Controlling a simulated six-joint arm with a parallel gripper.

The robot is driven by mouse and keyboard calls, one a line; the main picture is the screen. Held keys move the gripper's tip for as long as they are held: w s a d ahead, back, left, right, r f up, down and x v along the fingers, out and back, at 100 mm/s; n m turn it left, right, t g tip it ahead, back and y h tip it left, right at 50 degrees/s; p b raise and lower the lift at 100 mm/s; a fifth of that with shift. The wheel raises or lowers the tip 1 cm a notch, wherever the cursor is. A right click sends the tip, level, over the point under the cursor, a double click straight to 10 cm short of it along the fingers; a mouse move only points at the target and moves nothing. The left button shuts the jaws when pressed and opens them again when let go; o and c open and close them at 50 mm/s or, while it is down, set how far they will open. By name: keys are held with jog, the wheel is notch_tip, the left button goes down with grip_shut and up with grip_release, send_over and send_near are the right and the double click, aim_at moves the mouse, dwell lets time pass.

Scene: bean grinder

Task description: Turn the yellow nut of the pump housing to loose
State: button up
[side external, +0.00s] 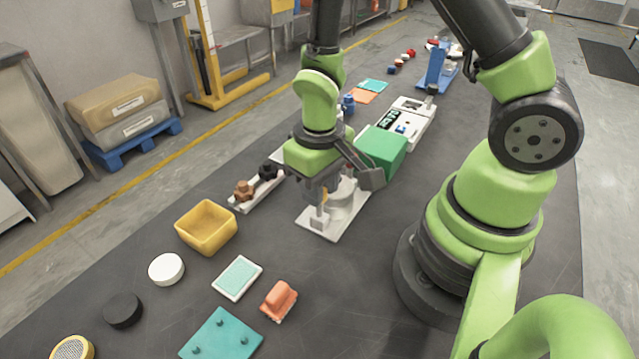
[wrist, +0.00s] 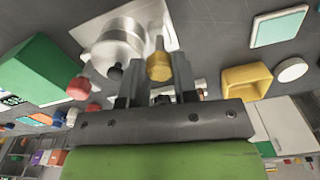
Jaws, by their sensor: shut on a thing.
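The pump housing is a silver cylinder on a pale base plate (side external: 322,230), near the middle of the side view. In the wrist view the metal cylinder (wrist: 118,45) is at the upper left, beside my fingers. The yellow nut (wrist: 159,66) is hex-shaped and lies between my two fingers, with a grey stem running up from it. My gripper (wrist: 158,78) is shut on the nut. In the side view my gripper (side external: 322,203) reaches down over the base plate, and the fingers and wrist hide much of the nut there. How far the nut is turned cannot be told.
A green box (side external: 383,150) stands close behind the housing. A rack with brown and black knobs (side external: 243,188) lies to the left. A yellow bin (side external: 206,240), white disc (side external: 166,268), mint tray (side external: 237,278), orange block (side external: 279,300) and teal plate (side external: 222,340) lie in front.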

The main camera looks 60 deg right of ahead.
jog(key=n, duration=1.2)
jog(key=shift+n, duration=0.4)
dwell(0.4)
jog(key=o, duration=0.9)
jog(key=shift+o, duration=0.2)
notch_tip(320, 180, up, 10)
